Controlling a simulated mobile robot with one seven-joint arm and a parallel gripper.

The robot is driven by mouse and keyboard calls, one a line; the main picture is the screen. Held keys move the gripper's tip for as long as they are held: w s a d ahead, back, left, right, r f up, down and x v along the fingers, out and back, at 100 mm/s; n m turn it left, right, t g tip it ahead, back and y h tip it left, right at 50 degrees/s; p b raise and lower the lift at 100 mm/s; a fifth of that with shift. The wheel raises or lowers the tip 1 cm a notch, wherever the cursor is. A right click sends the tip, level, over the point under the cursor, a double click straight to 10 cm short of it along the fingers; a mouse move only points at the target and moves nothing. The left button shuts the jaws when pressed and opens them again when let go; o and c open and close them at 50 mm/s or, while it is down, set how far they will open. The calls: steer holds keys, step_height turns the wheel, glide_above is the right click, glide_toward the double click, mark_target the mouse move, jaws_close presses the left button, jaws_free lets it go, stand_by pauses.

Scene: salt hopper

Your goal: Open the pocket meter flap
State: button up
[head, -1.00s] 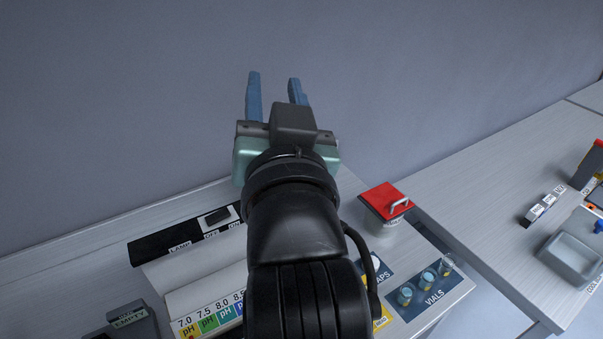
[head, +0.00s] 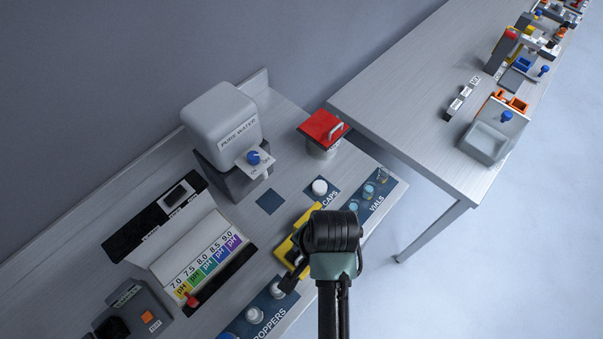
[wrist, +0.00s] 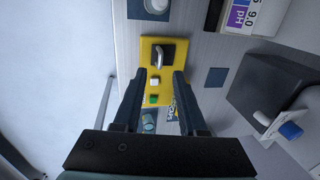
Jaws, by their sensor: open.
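The pocket meter looks to be the yellow unit (wrist: 147,45) in the wrist view, with a white and a green button. A dark part with a pale handle (wrist: 160,55), apparently its flap, sits at its upper end; I cannot tell whether it is raised. In the head view the yellow unit (head: 285,250) is partly hidden by my arm. My gripper (wrist: 160,71) is open above the meter, its fingers either side of the buttons and fingertips near the flap. Nothing is seen held. Its fingers are not clearly visible in the head view.
A grey pure water dispenser (head: 220,115) and red-lidded bin (head: 322,128) stand behind. The pH chart (head: 210,262) and a grey box (head: 135,310) lie left. Droppers (head: 255,314) are in front; caps (head: 320,187) and vials (head: 368,190) are behind the meter. Floor lies right.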

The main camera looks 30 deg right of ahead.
mark_target(300, 258)
steer(key=shift+w+a+f, duration=0.1)
steer(key=shift+w+f, duration=0.1)
steer(key=shift+f, duration=0.8)
steer(key=shift+w+a+f, duration=0.1)
steer(key=shift+w+f, duration=0.1)
steer(key=shift+f, duration=0.8)
steer(key=shift+w+f, duration=0.2)
steer(key=shift+f, duration=0.8)
jaws_close()
